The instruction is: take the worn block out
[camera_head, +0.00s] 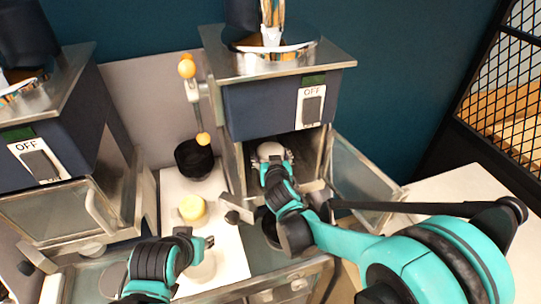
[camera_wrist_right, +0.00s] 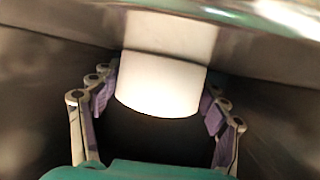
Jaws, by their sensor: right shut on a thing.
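The worn block looks white and round; in the head view its pale top (camera_head: 270,150) shows inside the open compartment of the middle machine (camera_head: 268,108). It also shows in the right wrist view (camera_wrist_right: 160,84), under a shiny metal part. My right gripper (camera_head: 274,163) reaches into the compartment and is shut on the block, with its purple pads at both sides in the wrist view (camera_wrist_right: 158,100). The block's lower side is hidden. My left gripper (camera_head: 206,243) is low over the counter, beside a pale round piece (camera_head: 203,268); its jaw opening is unclear.
The machine's glass door (camera_head: 362,181) stands open to the right of my right gripper. A second machine (camera_head: 62,150) stands at left. The compartment walls are close around the gripper.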

